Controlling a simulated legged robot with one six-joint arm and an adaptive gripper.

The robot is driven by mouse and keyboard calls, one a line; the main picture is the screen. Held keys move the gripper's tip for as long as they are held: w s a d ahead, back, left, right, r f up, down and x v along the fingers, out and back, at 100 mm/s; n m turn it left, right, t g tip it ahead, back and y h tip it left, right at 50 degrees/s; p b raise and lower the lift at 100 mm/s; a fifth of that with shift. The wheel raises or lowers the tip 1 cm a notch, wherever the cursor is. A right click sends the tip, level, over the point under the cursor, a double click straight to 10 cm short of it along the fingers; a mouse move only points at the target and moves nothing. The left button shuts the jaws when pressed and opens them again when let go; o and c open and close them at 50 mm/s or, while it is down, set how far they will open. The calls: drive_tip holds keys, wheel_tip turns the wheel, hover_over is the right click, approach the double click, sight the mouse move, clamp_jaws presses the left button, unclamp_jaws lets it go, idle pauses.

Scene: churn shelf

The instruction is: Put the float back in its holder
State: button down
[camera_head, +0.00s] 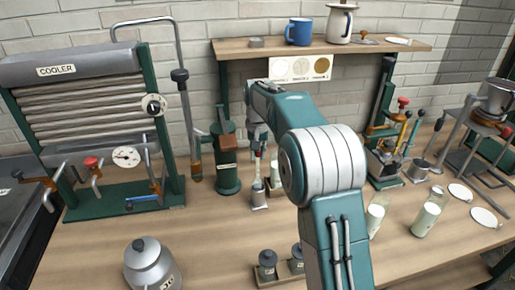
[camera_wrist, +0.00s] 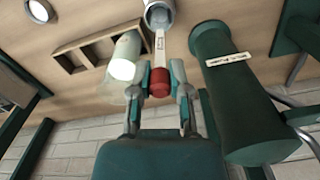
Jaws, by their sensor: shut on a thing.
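The float is held upright by my gripper (camera_head: 258,148). In the wrist view my gripper (camera_wrist: 159,88) is shut on the float's red end (camera_wrist: 159,82). A white-filled glass tube (camera_wrist: 125,58) is close beside the float, and partly behind a finger. Which thing is the holder is not clearly shown.
A green cylinder (camera_wrist: 225,85) stands close beside my gripper; it is also left of it in the head view (camera_head: 227,165). A wooden rack with open compartments (camera_wrist: 73,46) is near the tube. The cooler (camera_head: 85,90) stands left, a kettle (camera_head: 150,265) in front, a shelf (camera_head: 225,47) above.

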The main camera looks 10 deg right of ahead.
drive_tip(key=shift+f, duration=1.85)
drive_tip(key=c, duration=0.5)
unclamp_jaws()
